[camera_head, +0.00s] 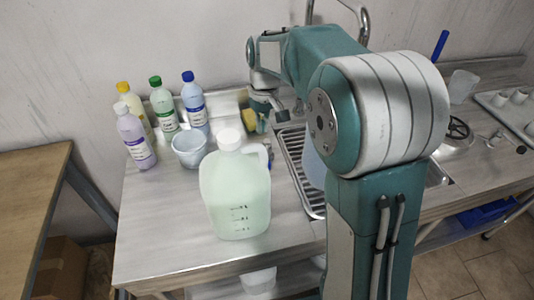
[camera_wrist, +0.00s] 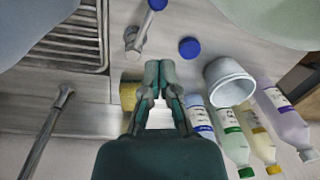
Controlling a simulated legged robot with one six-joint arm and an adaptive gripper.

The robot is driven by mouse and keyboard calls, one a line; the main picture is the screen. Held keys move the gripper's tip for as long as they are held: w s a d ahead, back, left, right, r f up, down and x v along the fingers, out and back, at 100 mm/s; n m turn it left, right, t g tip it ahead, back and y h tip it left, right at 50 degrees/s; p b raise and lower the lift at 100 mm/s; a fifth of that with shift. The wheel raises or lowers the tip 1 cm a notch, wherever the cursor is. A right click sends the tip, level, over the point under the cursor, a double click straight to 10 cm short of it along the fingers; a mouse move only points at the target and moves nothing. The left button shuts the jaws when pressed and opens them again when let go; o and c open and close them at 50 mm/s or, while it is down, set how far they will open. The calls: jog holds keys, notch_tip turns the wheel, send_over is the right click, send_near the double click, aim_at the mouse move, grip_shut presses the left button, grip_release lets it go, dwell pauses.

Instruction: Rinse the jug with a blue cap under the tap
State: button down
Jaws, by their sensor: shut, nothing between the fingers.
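A translucent greenish jug (camera_head: 235,190) with a white cap stands on the counter in the head view; part of it shows at the top right of the wrist view (camera_wrist: 270,18). A bluish jug (camera_head: 313,166) stands by the drain rack, mostly hidden behind my arm; a bluish body also shows at the wrist view's top left (camera_wrist: 30,25). I cannot see its cap. A round blue cap (camera_wrist: 189,47) shows on the counter between the two. The curved metal tap (camera_head: 362,18) rises behind my arm. My gripper (camera_head: 279,112) is shut and empty above the back counter, apart from both jugs.
Several bottles (camera_head: 165,110) and a white tub (camera_head: 189,149) stand at the back left. A yellow sponge (camera_head: 249,121) is near my gripper. The ribbed drain rack (camera_head: 293,150) lies right of the greenish jug. The counter's front left is clear.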

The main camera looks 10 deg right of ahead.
jog(key=w+a+f+n+h, duration=0.1)
jog(key=a+f+n+h, duration=0.15)
jog(key=a+n, duration=0.75)
jog(key=shift+n+h, duration=0.45)
jog(key=shift+n, duration=0.45)
jog(key=x, duration=0.3)
jog(key=d+x, duration=0.1)
jog(key=x, duration=0.2)
jog(key=d+x, duration=0.1)
jog(key=x, duration=0.3)
jog(key=shift+s+d+r, duration=0.1)
jog(key=shift+d+r, duration=0.05)
jog(key=shift+r, duration=0.1)
jog(key=d, duration=0.3)
jog(key=shift+s+d+r, duration=0.1)
jog(key=shift+s+r, duration=0.25)
jog(key=shift+r, duration=0.05)
jog(key=shift+s+d, duration=0.1)
jog(key=shift+d, duration=0.2)
